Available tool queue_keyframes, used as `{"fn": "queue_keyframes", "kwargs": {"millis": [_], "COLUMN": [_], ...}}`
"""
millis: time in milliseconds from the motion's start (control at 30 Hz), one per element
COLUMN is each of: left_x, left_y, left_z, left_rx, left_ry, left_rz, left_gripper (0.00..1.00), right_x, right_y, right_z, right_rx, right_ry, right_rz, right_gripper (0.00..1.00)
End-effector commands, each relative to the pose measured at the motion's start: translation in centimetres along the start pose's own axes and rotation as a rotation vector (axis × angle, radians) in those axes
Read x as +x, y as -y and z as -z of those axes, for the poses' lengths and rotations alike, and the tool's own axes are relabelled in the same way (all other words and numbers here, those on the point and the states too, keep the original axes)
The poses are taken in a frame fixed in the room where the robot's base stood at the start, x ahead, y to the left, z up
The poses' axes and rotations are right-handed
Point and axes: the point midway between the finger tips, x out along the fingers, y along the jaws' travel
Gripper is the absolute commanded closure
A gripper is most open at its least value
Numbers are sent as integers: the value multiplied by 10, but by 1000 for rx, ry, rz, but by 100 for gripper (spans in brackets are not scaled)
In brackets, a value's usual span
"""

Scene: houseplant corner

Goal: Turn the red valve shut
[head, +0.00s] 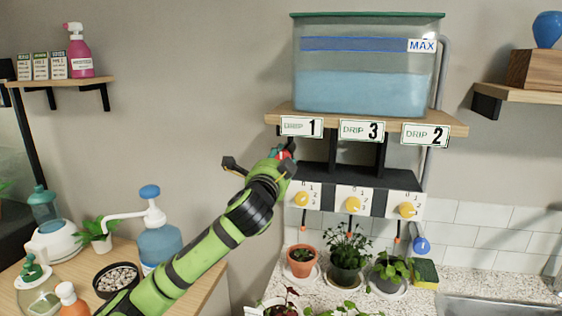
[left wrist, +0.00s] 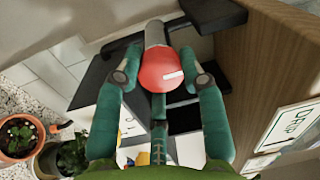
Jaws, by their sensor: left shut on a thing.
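The red valve (left wrist: 158,74) is a round knob with a white mark, on a grey pipe end under the shelf. In the left wrist view its white mark points to the right and slightly up. My left gripper (left wrist: 163,77) has one teal finger on each side of the knob and is shut on it. In the head view the left gripper (head: 285,152) reaches up to the left end of the tank shelf (head: 372,119), and only a little red of the valve (head: 282,155) shows. My right gripper is not in view.
A tank (head: 362,92) with blue water stands on the shelf, with drip labels along its edge. Yellow dials (head: 353,204) sit on white panels below. Potted plants (head: 345,254) stand on the counter. A blue pump bottle (head: 158,240) and a pebble bowl stand near my left arm.

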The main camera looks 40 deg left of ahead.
Motion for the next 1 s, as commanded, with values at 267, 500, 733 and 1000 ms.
{"fn": "queue_keyframes", "kwargs": {"millis": [267,500,733,1000], "left_x": [0,0,-23,-64], "left_y": [6,2,1,2], "left_z": [-1,0,0,-1], "left_rx": [-2,0,2,0], "left_ry": [3,0,-2,-1], "left_rz": [11,5,4,6], "left_gripper": [37,37,37,37], "right_x": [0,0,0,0], "right_y": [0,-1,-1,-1], "right_z": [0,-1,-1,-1], "right_rx": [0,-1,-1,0], "right_ry": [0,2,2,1], "right_rz": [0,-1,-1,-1], "right_gripper": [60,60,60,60]}}
